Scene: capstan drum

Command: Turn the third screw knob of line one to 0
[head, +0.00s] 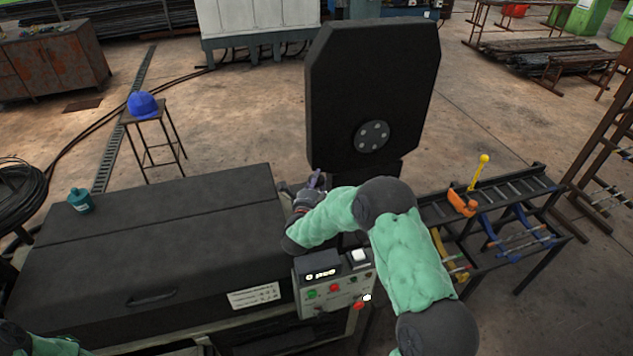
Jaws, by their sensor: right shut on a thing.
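My right gripper (317,181) is beside the lower left edge of the upright black plate (375,75), just past the right end of the black cabinet (150,240). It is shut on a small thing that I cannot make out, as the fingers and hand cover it. My right arm, in a green sleeve, reaches up to it from the lower right. No screw knob or line of knobs can be told apart in this view; my right arm and hand hide part of that area. My left gripper is out of view; only part of its arm shows at the lower left.
A control panel (342,298) with a lit display and coloured buttons stands below my right forearm. A roller rack (485,205) with clamps is at right. A stool (153,115) bears a blue helmet (142,104). Open floor lies behind.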

